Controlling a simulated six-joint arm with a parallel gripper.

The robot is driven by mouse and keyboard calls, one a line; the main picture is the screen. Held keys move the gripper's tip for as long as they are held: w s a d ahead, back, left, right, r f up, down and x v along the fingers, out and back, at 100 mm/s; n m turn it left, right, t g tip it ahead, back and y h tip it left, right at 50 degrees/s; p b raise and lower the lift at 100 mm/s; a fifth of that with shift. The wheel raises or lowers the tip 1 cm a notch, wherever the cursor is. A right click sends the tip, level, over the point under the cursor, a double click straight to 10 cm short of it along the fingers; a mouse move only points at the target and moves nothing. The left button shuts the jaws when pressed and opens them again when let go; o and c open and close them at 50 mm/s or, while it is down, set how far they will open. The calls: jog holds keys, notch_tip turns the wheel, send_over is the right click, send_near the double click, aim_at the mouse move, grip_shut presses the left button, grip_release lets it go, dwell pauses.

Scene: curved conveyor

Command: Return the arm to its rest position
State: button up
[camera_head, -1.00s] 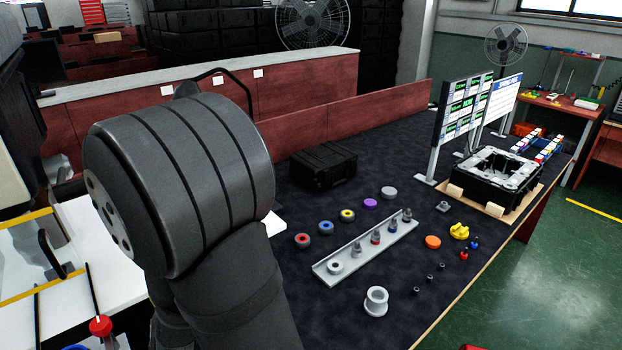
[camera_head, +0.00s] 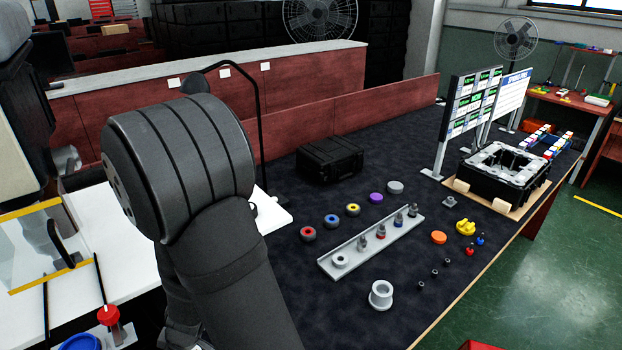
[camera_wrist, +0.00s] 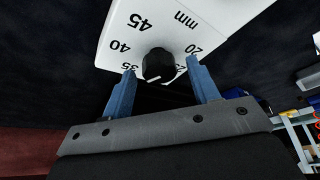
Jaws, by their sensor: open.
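My gripper (camera_wrist: 160,66) shows in the wrist view with its two blue fingers apart. A black dial knob (camera_wrist: 158,64) on a white panel (camera_wrist: 112,30) appears in the gap between the fingertips; I cannot tell how far off it is. The panel carries a millimetre scale. I see nothing held in the fingers. In the head view, a big dark link of my arm fills the left foreground, and my gripper is hidden.
A dark table holds a grey rail (camera_head: 350,258) with small parts, coloured rings, a white spool (camera_head: 381,294), a black case (camera_head: 330,160) and a black fixture box (camera_head: 505,172). Display boards (camera_head: 470,110) stand behind the box. A thin black stand (camera_head: 259,120) rises behind my arm.

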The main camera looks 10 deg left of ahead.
jog(key=shift+w+r+n, duration=0.15)
jog(key=shift+r+n, duration=0.15)
jog(key=shift+r, duration=0.05)
jog(key=shift+v, duration=1)
jog(key=shift+d+f, duration=0.1)
jog(key=shift+d, duration=0.05)
